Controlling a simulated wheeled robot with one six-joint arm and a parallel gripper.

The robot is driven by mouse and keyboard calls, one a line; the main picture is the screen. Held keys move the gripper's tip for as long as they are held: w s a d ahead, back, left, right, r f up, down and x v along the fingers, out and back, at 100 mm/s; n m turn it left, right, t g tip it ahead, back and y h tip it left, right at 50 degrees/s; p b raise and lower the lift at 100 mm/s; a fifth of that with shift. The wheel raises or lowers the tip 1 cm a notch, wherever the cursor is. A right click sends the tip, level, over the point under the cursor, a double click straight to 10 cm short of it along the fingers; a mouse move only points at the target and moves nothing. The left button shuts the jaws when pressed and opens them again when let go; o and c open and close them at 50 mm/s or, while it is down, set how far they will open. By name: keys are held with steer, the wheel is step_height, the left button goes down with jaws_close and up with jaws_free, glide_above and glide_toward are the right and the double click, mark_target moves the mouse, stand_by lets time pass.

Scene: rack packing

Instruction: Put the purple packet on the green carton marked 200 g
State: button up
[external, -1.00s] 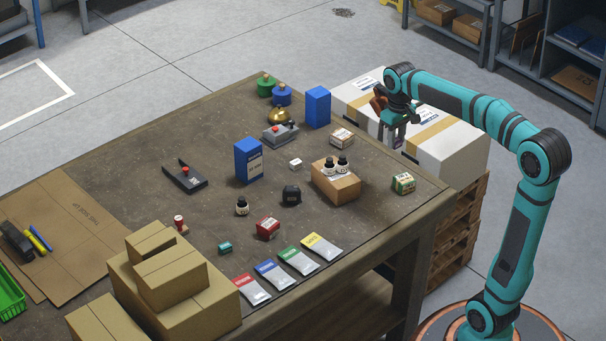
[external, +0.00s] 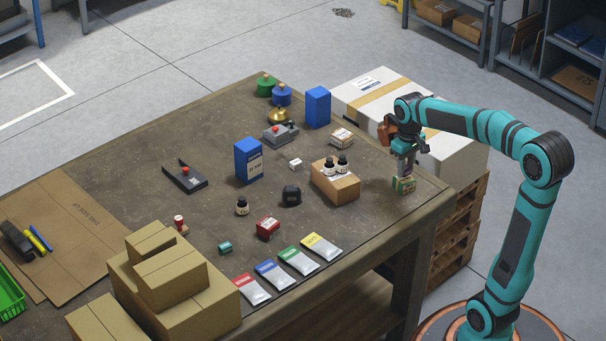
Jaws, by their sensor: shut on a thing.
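The small green carton (external: 403,187) sits near the right edge of the table, with a pale label whose writing is too small to read. My gripper (external: 406,167) is directly above it, pointing down and shut on the purple packet (external: 409,171). Only a little of the packet shows between the fingers. The packet is at the carton's top; I cannot tell whether the two touch.
A brown box (external: 335,187) with two small dark bottles on it stands left of the carton. A small white-and-red carton (external: 341,138) lies behind it. Several coloured-top packets (external: 297,261) lie along the front edge. The table (external: 375,215) is bare in front of the green carton.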

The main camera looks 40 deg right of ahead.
mark_target(406, 168)
steer(key=shift+f, duration=0.75)
steer(key=shift+f, duration=0.15)
steer(key=o, duration=1)
steer(key=shift+c, duration=0.2)
step_height(406, 168, up, 12)
steer(key=shift+r, duration=0.2)
steer(key=s+a+r+t, duration=0.3)
steer(key=s+r+t, duration=0.4)
steer(key=s+t, duration=0.1)
steer(key=s+a+r+t, duration=0.4)
steer(key=s+r+t, duration=0.3)
steer(key=s+t, duration=0.1)
steer(key=shift+a+t, duration=0.25)
steer(key=shift+t, duration=0.45)
